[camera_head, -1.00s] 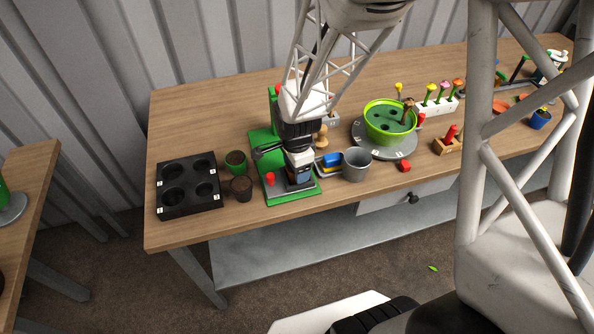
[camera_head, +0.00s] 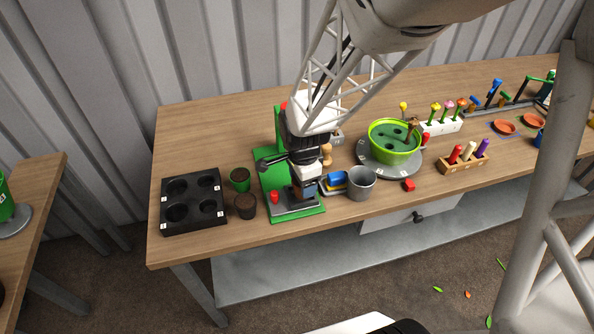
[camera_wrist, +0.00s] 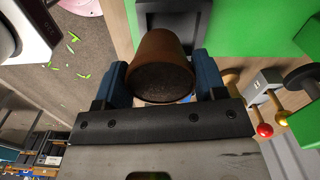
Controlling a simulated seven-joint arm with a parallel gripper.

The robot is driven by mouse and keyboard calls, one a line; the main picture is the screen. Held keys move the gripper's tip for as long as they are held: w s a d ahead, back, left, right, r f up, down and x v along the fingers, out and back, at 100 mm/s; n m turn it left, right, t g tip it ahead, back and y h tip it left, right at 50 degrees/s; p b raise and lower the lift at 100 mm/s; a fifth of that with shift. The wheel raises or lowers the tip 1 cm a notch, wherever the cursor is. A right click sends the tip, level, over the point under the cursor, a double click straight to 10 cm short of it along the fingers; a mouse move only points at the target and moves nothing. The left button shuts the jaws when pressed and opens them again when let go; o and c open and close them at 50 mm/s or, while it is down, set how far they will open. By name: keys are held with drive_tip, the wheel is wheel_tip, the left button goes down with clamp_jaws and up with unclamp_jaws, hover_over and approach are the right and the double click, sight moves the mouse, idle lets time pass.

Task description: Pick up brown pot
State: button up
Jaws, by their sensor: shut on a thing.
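A brown pot (camera_wrist: 160,55) with dark soil or a dark inside sits between the two blue fingers of my gripper (camera_wrist: 162,78) in the wrist view. The fingers are shut on its sides. In the head view my gripper (camera_head: 304,190) is over the grey base of a green stand (camera_head: 266,172), and the held pot is mostly hidden. I cannot tell whether it touches the base. Another dark brown pot (camera_head: 245,206) stands on the table left of the stand.
A grey bucket (camera_head: 362,182) and a green bowl on a turntable (camera_head: 395,142) are close at right. A wooden peg holder (camera_head: 464,163) is farther right. The back left table is clear.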

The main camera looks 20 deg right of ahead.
drive_tip(key=s+r, duration=0.1)
drive_tip(key=s, duration=1.3)
drive_tip(key=shift+s+d+r, duration=0.15)
drive_tip(key=shift+s+d, duration=0.05)
drive_tip(key=shift+d, duration=0.05)
drive_tip(key=shift+w, duration=0.1)
drive_tip(key=w+a+r+n, duration=0.3)
drive_tip(key=w+a+n, duration=0.2)
drive_tip(key=w+a, duration=0.8)
drive_tip(key=w+a+n, duration=0.2)
drive_tip(key=a, duration=0.8)
drive_tip(key=w+a+r+n, duration=0.1)
drive_tip(key=w+a+n, duration=0.1)
drive_tip(key=a, duration=0.9)
drive_tip(key=shift+w+a+r, duration=0.15)
drive_tip(key=shift+w+a, duration=0.1)
drive_tip(key=shift+w, duration=0.15)
drive_tip(key=shift+f, duration=0.2)
